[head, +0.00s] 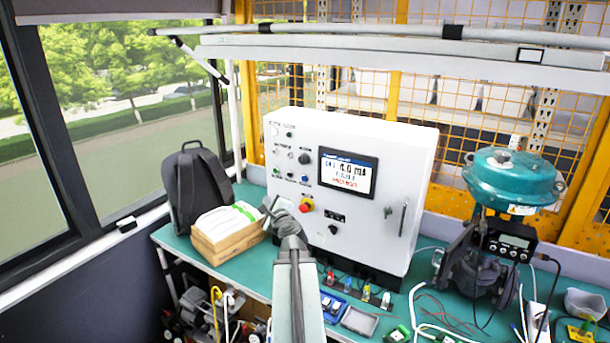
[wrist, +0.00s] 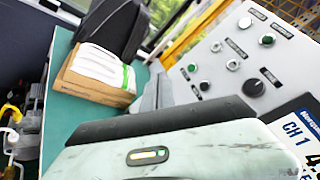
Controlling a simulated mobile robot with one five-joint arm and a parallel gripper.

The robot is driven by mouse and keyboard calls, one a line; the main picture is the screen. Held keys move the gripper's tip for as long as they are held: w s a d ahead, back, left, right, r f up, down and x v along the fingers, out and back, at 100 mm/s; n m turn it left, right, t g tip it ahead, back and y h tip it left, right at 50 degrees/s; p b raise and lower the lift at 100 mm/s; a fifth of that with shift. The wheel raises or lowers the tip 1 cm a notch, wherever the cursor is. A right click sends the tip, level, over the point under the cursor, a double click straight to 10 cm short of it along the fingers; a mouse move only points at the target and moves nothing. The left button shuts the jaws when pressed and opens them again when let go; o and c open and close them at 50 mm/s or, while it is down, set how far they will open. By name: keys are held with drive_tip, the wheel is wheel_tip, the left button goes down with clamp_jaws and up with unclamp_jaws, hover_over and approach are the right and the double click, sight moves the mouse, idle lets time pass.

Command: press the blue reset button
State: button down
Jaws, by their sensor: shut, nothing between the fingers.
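The blue reset button (head: 305,179) is a small round button on the front of the white control box (head: 390,150), below the selector knobs and just above the red emergency stop (head: 306,204). My gripper (head: 270,204) is in front of the box's lower left part, left of the emergency stop and below and left of the blue button. Its fingers are together and empty, and they also show in the wrist view (wrist: 155,90). I cannot make out the blue button in the wrist view, where my gripper body hides the lower panel.
A cardboard box (head: 230,238) with white packs and a dark backpack (head: 198,187) stand left of the control box. A teal valve actuator (head: 510,180) stands at right. Small parts and cables lie along the green bench (head: 200,274).

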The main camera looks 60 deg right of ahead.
sight(305, 179)
drive_tip(key=s+d+r+m+g+h, duration=0.1)
drive_tip(key=s+d+m+h, duration=0.1)
drive_tip(key=s+d+m, duration=0.1)
drive_tip(key=shift+s+d+r, duration=0.4)
drive_tip(key=shift+s+d, duration=0.25)
drive_tip(key=shift+s, duration=0.25)
drive_tip(key=d, duration=0.8)
drive_tip(key=shift+d, duration=0.35)
idle(1.1)
drive_tip(key=shift+d, duration=0.45)
